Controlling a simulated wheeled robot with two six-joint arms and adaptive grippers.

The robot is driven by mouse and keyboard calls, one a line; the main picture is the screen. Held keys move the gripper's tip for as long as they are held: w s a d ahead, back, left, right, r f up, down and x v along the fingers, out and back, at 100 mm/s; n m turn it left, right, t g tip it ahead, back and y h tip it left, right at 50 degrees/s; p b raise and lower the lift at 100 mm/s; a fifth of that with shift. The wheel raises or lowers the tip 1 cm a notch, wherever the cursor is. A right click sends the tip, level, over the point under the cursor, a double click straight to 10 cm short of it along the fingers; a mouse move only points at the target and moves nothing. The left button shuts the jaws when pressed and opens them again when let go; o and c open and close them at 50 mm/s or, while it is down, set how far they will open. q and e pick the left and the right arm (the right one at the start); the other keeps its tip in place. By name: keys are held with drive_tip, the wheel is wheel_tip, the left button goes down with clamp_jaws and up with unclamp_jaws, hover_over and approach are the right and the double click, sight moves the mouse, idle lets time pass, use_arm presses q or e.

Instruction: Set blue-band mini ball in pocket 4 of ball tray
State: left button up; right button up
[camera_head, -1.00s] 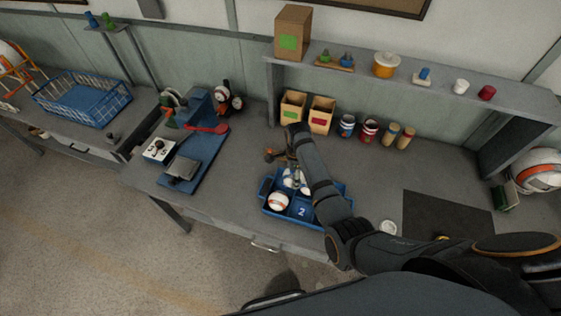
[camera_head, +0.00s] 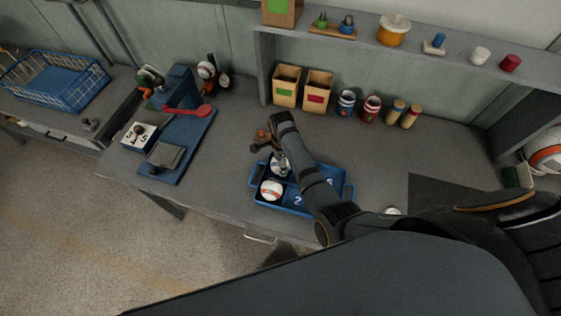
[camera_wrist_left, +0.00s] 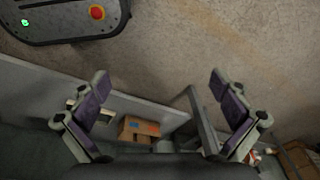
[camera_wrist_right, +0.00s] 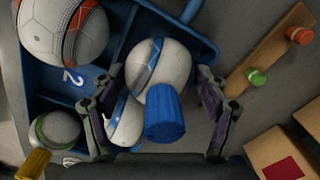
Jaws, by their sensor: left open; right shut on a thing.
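The blue ball tray (camera_head: 262,206) stands near the bench front. An orange-band ball (camera_head: 271,190) sits in its front-left pocket, beside the pocket marked 2 (camera_head: 298,200). I cannot read which pocket is 4. My right gripper (camera_wrist_right: 160,80) is shut around a white ball with a blue band (camera_wrist_right: 172,62), which has a blue knob toward the camera; it is at the tray's back-left pocket, resting or hovering I cannot tell. Another blue-striped ball (camera_wrist_right: 124,130) lies close beside it, partly hidden. A small green-band ball (camera_wrist_right: 58,128) is nearby. My left gripper (camera_wrist_left: 160,95) is open and empty, off the bench.
Behind the tray stand two cardboard boxes (camera_head: 287,85), cans (camera_head: 346,103) and pegs. A board with an orange and a green knob (camera_wrist_right: 268,58) lies close to the right gripper. A blue press (camera_head: 185,115) stands left.

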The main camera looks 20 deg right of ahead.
drive_tip(key=shift+s+a, duration=0.1)
drive_tip(key=o, duration=0.9)
drive_tip(key=shift+a+f, duration=0.1)
drive_tip(key=shift+a, duration=0.05)
use_arm(q)
drive_tip(key=s, duration=0.4)
use_arm(e)
drive_tip(key=shift+o, duration=2)
wheel_tip(320, 180, up, 8)
drive_tip(key=p, duration=0.8)
wheel_tip(320, 180, up, 4)
drive_tip(key=shift+f+b, duration=0.25)
drive_tip(key=shift+b, duration=0.55)
use_arm(q)
wheel_tip(320, 180, up, 6)
drive_tip(key=w, duration=0.1)
drive_tip(key=shift+a, duration=0.3)
use_arm(e)
drive_tip(key=shift+r, duration=0.45)
drive_tip(key=shift+d, duration=0.2)
